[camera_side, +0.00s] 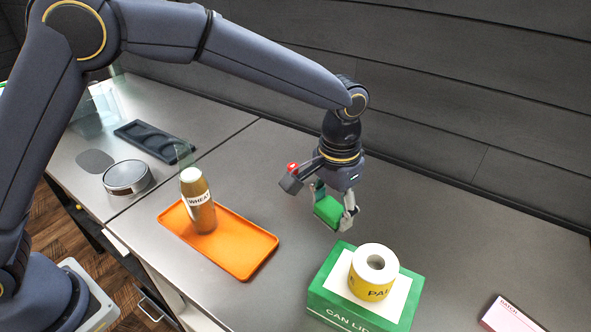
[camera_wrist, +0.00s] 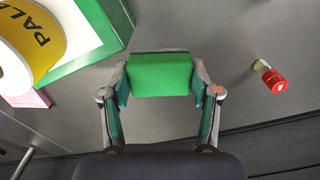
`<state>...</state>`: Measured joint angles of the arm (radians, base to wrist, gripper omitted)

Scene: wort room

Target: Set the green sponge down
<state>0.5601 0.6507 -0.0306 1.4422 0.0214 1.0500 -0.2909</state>
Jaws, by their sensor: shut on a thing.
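The green sponge (camera_side: 327,211) is a plain green block, gripped between the two fingers of my gripper (camera_side: 334,208). In the wrist view the sponge (camera_wrist: 160,75) sits level across the jaws, with a finger pressed to each side of it. My gripper (camera_wrist: 160,84) points down over the grey counter, behind the green box and to the right of the orange tray. How large the gap is between the sponge and the counter is hard to tell.
A green-and-white box (camera_side: 326,291) bears a yellow tape roll (camera_side: 371,285). An orange tray (camera_side: 246,262) holds a brown "WHEAT" bottle (camera_side: 199,214). A small red-capped thing (camera_wrist: 274,80) is right of the jaws in the wrist view. A pink box (camera_side: 507,317) lies front right. Right counter (camera_side: 480,240) is bare.

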